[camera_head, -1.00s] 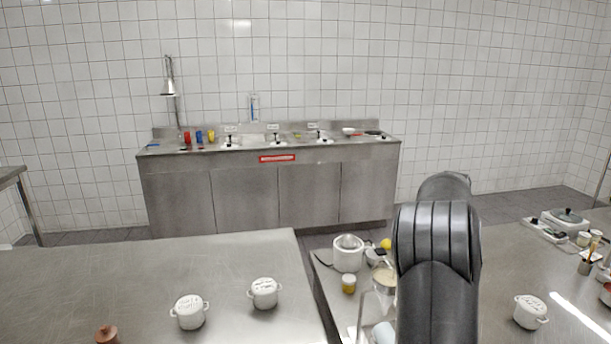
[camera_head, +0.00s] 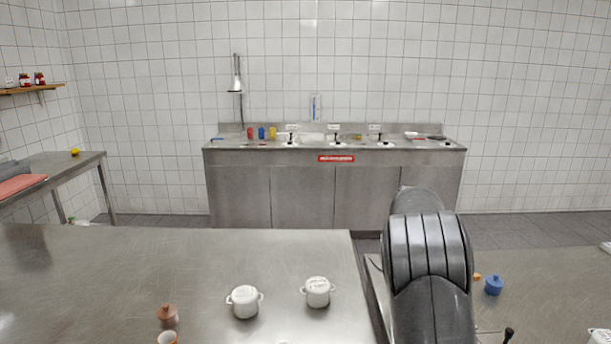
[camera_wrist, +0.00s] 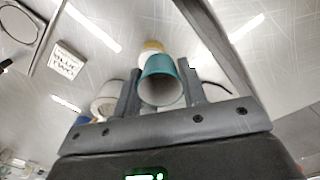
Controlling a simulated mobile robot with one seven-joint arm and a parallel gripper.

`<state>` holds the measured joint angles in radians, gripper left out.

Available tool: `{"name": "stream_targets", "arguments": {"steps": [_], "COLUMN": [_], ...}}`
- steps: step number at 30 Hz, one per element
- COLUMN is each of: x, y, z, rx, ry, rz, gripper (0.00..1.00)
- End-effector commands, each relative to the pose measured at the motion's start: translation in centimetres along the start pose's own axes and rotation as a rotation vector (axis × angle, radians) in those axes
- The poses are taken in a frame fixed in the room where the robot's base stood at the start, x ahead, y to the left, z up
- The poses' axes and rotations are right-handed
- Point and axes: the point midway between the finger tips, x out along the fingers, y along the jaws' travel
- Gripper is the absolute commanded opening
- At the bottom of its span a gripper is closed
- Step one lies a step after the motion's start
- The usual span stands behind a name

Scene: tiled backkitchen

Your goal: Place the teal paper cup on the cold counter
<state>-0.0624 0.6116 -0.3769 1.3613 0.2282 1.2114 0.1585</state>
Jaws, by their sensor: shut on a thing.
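The teal paper cup (camera_wrist: 161,82) is in the wrist view, between the two fingers of my gripper (camera_wrist: 160,72). The fingers are shut on its sides, and its open mouth faces the camera. In the head view my dark arm stands at the right, and neither the cup nor the gripper shows there. Steel counters show in the head view: a near one (camera_head: 180,262) at front left and a back one with sinks (camera_head: 305,195), which bears a red label. I cannot read which one is the cold counter.
Two white lidded pots (camera_head: 244,301) (camera_head: 317,291) and a brown pot (camera_head: 167,315) stand on the near counter. A side table (camera_head: 75,165) is at left. A blue pot (camera_head: 493,285) sits on the right counter. Grey floor lies before the back counter.

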Motion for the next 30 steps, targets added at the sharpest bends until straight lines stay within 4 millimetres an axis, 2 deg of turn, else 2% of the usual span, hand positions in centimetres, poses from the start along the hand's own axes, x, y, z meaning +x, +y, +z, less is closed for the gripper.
{"name": "stream_targets", "arguments": {"steps": [1, 6, 12, 17, 25, 28, 30], "x": [0.9, 3.7, 5.7, 6.4, 6.3, 5.3, 3.7], "y": [-1.2, -4.2, -6.0, -6.5, -6.6, -6.6, -6.6], "z": [1.7, 6.8, 10.9, 12.2, 12.3, 12.3, 12.2], "rx": [-0.027, -0.105, -0.169, -0.189, -0.191, -0.192, -0.192], "ry": [-0.003, -0.003, 0.000, 0.000, 0.001, 0.003, 0.005], "rz": [0.000, 0.000, 0.000, 0.000, 0.000, -0.001, -0.002], "gripper": [0.15, 0.15, 0.15, 0.15, 0.15, 0.15, 0.15]}}
